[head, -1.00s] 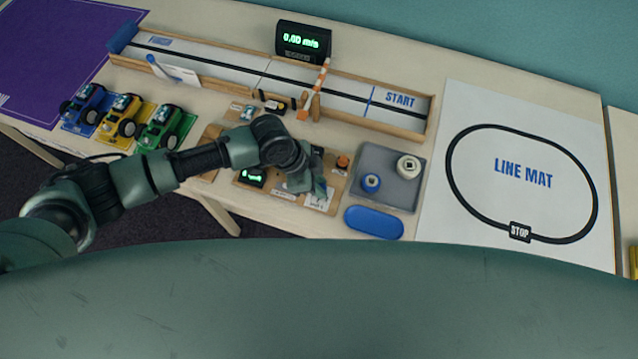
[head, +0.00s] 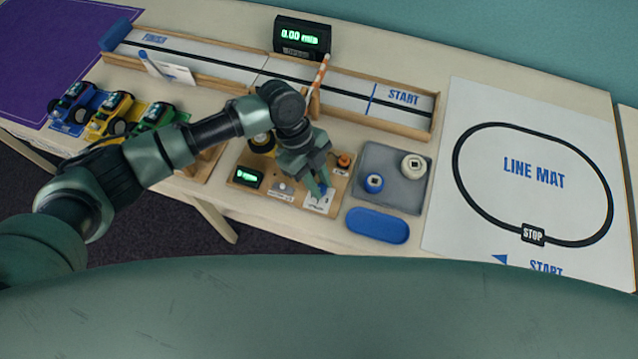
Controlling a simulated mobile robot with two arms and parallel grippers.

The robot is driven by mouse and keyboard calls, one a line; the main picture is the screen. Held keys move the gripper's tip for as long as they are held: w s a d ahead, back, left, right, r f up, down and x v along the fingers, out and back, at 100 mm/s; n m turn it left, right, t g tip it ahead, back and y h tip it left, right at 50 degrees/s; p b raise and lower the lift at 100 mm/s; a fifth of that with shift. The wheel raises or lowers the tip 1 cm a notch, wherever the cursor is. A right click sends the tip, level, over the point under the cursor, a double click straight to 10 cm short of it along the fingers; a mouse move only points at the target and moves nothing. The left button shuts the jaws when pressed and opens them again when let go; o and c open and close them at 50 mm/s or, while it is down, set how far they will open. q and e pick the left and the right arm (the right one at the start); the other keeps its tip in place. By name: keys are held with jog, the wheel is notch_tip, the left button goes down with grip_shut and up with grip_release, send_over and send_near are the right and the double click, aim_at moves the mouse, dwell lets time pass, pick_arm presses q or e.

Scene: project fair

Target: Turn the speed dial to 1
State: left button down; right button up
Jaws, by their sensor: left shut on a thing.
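The wooden control board (head: 234,184) lies on the table near its front edge. It carries a small green-lit display (head: 247,176), a grey round part (head: 283,187), a white label plate (head: 319,203) and an orange button (head: 344,160). My left gripper (head: 319,190) reaches down over the white label plate and is shut on a small part there, likely the speed dial. The fingers hide the dial, so its setting cannot be read. My right gripper is not in view.
A grey tray (head: 405,200) with a blue spool (head: 373,183) and a white spool (head: 413,166) stands right of the board. A blue dish (head: 377,226) lies in front. The wooden track (head: 222,70) runs behind. Several toy cars (head: 110,115) stand left.

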pick_arm(q)
jog(key=shift+d, duration=0.1)
dwell(0.3)
jog(key=c, duration=1.5)
grip_release()
jog(key=shift+r, duration=0.1)
jog(key=b+v, duration=0.1)
jog(key=v, duration=0.6)
jog(key=shift+w+r, duration=0.15)
jog(key=shift+r, duration=0.15)
